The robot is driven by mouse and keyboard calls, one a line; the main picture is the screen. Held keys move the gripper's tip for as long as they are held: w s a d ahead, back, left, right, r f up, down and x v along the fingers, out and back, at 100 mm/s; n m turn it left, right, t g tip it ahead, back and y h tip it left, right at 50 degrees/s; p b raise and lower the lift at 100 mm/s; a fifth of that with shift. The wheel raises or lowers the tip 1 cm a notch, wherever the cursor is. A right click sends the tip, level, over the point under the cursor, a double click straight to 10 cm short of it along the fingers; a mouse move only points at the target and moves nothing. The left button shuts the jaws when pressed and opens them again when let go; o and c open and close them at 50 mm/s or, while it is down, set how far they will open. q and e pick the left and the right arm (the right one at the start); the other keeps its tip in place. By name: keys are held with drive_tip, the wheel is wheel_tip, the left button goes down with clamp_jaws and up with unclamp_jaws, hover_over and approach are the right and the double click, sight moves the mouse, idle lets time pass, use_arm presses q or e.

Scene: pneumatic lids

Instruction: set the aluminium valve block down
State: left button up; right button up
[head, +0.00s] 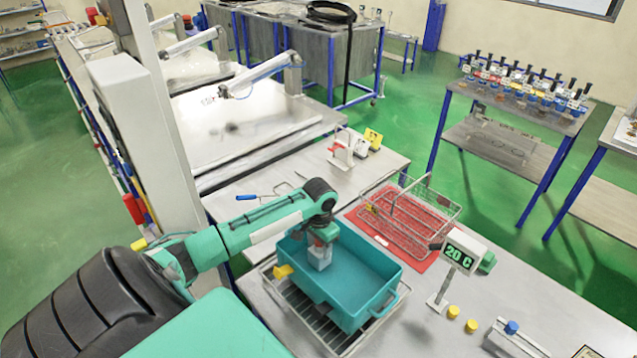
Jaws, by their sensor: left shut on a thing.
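My left gripper (322,238) reaches in from the left and points down over the teal tub (357,313). It is shut on the aluminium valve block (320,258), a small pale grey block below the fingers. The block is over or inside the back left part of the tub; I cannot tell whether it touches the floor of the tub. The fingers hide the top of the block. My right gripper is not in view.
The tub stands on a metal grating (300,303). A wire basket (415,215) sits on a red mat (408,250) behind it. A display reading 20 C (463,251) and two yellow caps (471,326) are at the right. Tools (262,196) lie on the bench behind my arm.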

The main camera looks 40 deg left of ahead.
use_arm(q)
drive_tip(key=shift+w+a+f, duration=0.25)
drive_tip(key=o, duration=1.2)
drive_tip(key=shift+s+d, duration=0.15)
drive_tip(key=shift+o, duration=1)
drive_tip(key=shift+s+d+r, duration=0.15)
drive_tip(key=shift+r, duration=0.05)
wheel_tip(320, 180, up, 11)
drive_tip(key=b, duration=0.4)
drive_tip(key=shift+f+b, duration=0.2)
drive_tip(key=shift+b, duration=0.15)
drive_tip(key=shift+r, duration=0.7)
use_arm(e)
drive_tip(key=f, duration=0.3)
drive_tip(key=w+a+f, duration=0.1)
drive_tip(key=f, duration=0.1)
